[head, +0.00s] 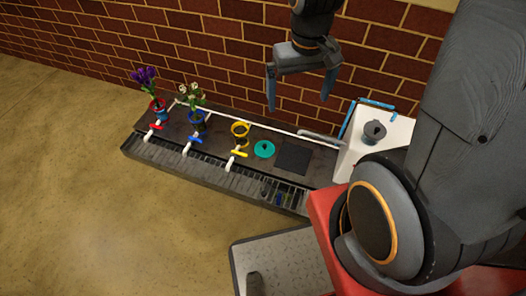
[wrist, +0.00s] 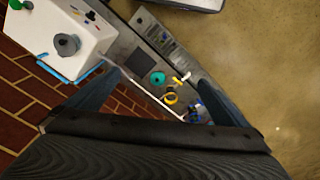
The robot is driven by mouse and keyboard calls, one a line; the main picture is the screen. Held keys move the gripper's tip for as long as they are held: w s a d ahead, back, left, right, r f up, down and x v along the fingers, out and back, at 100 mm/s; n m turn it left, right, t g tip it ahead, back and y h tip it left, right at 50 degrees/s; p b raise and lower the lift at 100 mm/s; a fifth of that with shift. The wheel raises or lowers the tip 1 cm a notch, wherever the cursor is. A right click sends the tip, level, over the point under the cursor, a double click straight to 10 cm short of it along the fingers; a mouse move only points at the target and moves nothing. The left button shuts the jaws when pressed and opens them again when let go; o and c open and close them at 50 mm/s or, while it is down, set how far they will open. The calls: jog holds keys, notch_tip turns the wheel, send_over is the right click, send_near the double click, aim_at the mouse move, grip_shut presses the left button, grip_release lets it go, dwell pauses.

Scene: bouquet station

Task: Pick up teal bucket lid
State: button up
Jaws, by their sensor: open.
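The teal bucket lid (head: 264,149) lies flat on the dark bench, just right of the yellow bucket. It also shows in the wrist view (wrist: 157,78), small and roughly midway between the fingers, well beyond them. My gripper (head: 299,101) is open and empty, high above the bench and the lid, pointing down. In the wrist view its two blue fingers stand wide apart at left and right. Nothing covers the lid in the head view.
A yellow bucket (head: 240,130) and its tap stand beside the lid. Blue (head: 197,121) and red (head: 157,107) buckets hold flowers further left. A dark square pad (head: 293,159) lies right of the lid. A white box (head: 391,131) stands at the right end. A brick wall (head: 180,50) rises behind.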

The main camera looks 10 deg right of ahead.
jog(key=w+d+f+t+b, duration=0.1)
jog(key=w+f+b, duration=0.5)
jog(key=f, duration=0.4)
jog(key=w+f+n+b, duration=0.1)
jog(key=w+f+b, duration=0.4)
jog(key=f, duration=0.4)
jog(key=w+d+f+t+b, duration=0.1)
jog(key=w+f+b, duration=0.5)
jog(key=f, duration=0.4)
jog(key=n+t+y+b, duration=0.1)
jog(key=t+b, duration=0.1)
jog(key=b, duration=1.4)
send_near(265, 145)
jog(key=f, duration=0.2)
jog(key=b+x, duration=0.3)
jog(key=x, duration=0.2)
jog(key=b+x, duration=0.2)
jog(key=x, duration=0.1)
jog(key=shift+w+a+b, duration=0.15)
jog(key=shift+w+b, duration=0.15)
jog(key=shift+w, duration=0.1)
jog(key=shift+c, duration=0.4)
jog(key=c, duration=0.7)
